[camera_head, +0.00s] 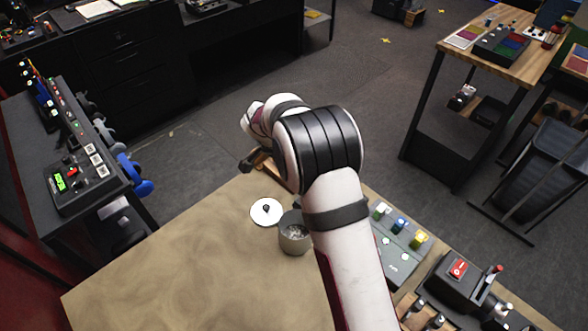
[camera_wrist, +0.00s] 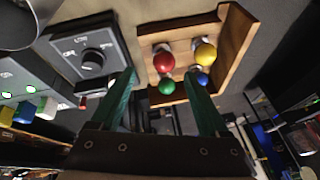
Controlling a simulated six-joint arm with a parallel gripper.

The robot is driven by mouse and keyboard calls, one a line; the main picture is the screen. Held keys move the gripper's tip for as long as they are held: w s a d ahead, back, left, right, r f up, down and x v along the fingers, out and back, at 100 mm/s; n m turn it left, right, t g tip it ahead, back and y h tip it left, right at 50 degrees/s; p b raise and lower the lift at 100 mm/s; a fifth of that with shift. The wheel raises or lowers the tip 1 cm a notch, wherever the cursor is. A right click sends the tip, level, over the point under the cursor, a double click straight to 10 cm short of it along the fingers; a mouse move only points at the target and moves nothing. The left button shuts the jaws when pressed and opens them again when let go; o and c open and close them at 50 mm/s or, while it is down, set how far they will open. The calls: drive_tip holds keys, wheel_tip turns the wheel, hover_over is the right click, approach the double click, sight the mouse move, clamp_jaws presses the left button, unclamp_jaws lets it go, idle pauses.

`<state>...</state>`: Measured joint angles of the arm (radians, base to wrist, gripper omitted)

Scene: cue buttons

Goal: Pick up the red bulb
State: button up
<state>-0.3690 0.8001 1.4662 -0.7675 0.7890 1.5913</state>
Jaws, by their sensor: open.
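The red bulb (camera_wrist: 164,63) sits in a wooden holder (camera_wrist: 240,35) in the wrist view, beside a yellow bulb (camera_wrist: 205,54), with a green bulb (camera_wrist: 167,86) and a blue bulb (camera_wrist: 203,79) next to them. My gripper (camera_wrist: 160,75) is open with two green fingers. In the wrist view the red and green bulbs appear between the fingertips; the blue bulb is beside the right fingertip. Nothing is held. In the head view my arm hides the gripper and the bulbs; only an edge of the wooden holder (camera_head: 265,162) shows.
A dark box with a knob (camera_wrist: 85,55) stands left of the holder in the wrist view. On the table (camera_head: 190,270) are a white disc (camera_head: 266,217), a grey cup (camera_head: 294,239), a panel with coloured buttons (camera_head: 401,262) and a red-switch box (camera_head: 445,285). The table's left part is clear.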

drive_tip(key=x, duration=0.5)
drive_tip(key=shift+w+a, duration=0.15)
drive_tip(key=shift+a, duration=0.15)
clamp_jaws()
